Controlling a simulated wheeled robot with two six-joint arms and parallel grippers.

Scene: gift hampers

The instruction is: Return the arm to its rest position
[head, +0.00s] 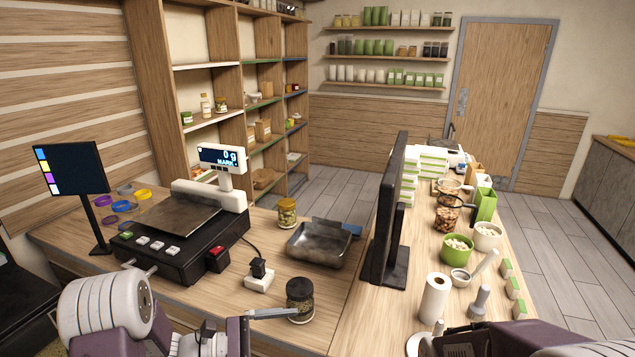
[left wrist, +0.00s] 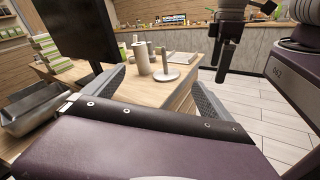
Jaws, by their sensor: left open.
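My left gripper (left wrist: 160,88) is open, with its two grey fingers spread and nothing between them in the left wrist view. In the head view one finger of it (head: 270,313) shows low at the bottom, pointing right, its tip by a dark-lidded jar (head: 300,288). I cannot tell whether it touches the jar. The rest of that gripper is cut off by the frame. My left arm (head: 105,312) comes in from the lower left. Part of my right arm (head: 545,338) shows at the lower right; its finger opening cannot be made out.
A black scale (head: 160,245), a metal tray (head: 318,246), a yellow-lidded jar (head: 286,215) and a small dark-topped white block (head: 259,275) stand on the left counter. A black monitor (head: 386,215) rises right of them. A paper roll (head: 435,297) and bowls crowd the right counter.

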